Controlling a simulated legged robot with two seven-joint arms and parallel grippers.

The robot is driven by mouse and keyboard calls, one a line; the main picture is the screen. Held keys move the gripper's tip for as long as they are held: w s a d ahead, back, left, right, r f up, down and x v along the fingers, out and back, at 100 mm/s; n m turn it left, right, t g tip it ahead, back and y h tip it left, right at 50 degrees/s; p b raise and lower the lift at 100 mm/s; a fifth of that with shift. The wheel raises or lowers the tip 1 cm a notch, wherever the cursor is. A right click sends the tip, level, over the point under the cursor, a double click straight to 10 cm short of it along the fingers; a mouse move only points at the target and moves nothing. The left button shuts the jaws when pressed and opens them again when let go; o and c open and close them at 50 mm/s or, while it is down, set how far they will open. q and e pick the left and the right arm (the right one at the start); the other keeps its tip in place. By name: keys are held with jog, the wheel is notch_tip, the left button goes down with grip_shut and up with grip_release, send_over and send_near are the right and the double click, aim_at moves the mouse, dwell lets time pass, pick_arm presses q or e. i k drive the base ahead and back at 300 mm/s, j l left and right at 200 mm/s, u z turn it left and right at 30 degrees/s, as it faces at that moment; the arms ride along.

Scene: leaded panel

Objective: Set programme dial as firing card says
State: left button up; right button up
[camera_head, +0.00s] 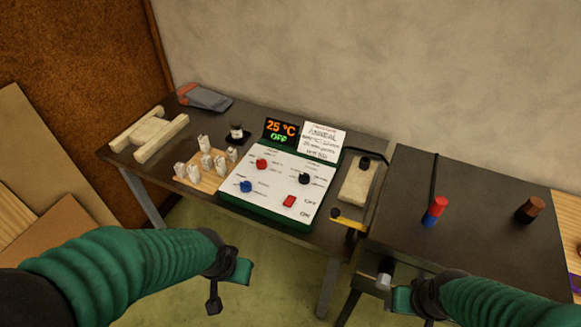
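The white control panel (272,184) with a green edge lies on the dark table. It carries a red knob (262,164), a blue knob (246,187), a black knob (304,178) and a red switch (289,201) beside OFF and ON labels. The small print and exact pointer positions are too small to read. The display (281,131) reads 25 °C and OFF. The white firing card (322,140) stands behind the panel and reads ANNEAL; its other lines are blurred. My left gripper (229,284) and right gripper (392,288) are low in front, apart from the panel; their finger openings are unclear.
A red-and-blue cylinder (435,211) and a brown-and-black one (530,209) stand on the right table.

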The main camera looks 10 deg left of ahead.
aim_at(246, 185)
jog(key=u, duration=0.5)
jog(key=i+u, duration=0.2)
jog(key=u, duration=0.25)
jog(key=i+u, duration=0.2)
jog(key=u, duration=0.2)
jog(key=i+l+u, duration=0.1)
jog(key=u, duration=0.35)
jog(key=i+l, duration=0.05)
